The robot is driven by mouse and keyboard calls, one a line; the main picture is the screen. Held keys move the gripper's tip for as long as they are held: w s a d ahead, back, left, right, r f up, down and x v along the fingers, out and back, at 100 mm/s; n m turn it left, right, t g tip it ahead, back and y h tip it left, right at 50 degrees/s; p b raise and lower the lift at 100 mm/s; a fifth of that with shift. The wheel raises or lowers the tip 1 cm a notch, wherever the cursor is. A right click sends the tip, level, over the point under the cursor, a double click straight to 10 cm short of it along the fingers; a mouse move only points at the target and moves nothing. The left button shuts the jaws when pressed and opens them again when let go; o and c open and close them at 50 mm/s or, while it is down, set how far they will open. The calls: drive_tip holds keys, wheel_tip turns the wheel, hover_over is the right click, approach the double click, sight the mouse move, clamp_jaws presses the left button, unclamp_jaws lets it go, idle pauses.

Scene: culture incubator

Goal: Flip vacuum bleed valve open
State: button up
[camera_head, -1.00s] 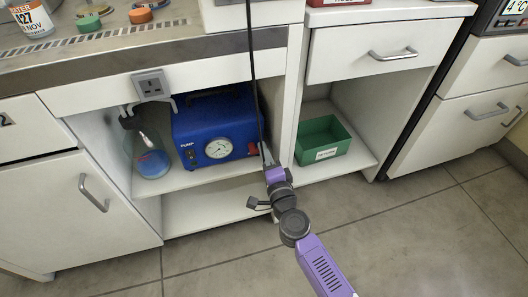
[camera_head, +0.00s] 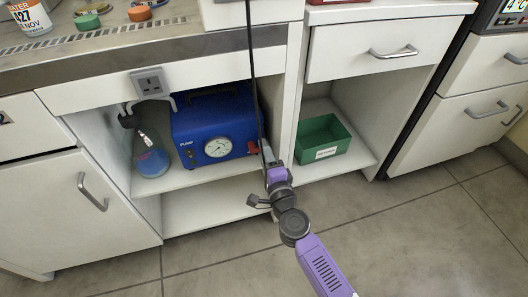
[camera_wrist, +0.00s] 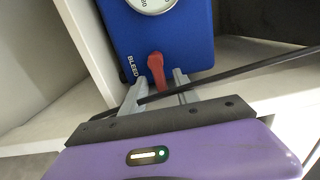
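The blue vacuum pump (camera_head: 215,125) stands on the cabinet shelf, with a round dial on its front. Its red bleed valve lever (camera_head: 253,147) is at the front's lower right. In the wrist view the red lever (camera_wrist: 158,70) sits beside the "BLEED" label, its narrower end pointing toward my gripper. My gripper (camera_wrist: 157,82) is open, with one grey finger on each side of the lever's lower end. I cannot tell whether either finger touches it. In the head view my gripper (camera_head: 267,157) is at the pump's right front corner.
A glass flask (camera_head: 150,158) with blue liquid stands left of the pump. A green bin (camera_head: 322,139) sits in the right compartment beyond a white divider (camera_head: 284,120). A thin dark line crosses in front of the pump. The floor in front is clear.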

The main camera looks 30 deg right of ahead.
drive_tip(key=v, duration=0.7)
drive_tip(key=shift+s, duration=0.35)
drive_tip(key=shift+a, duration=0.15)
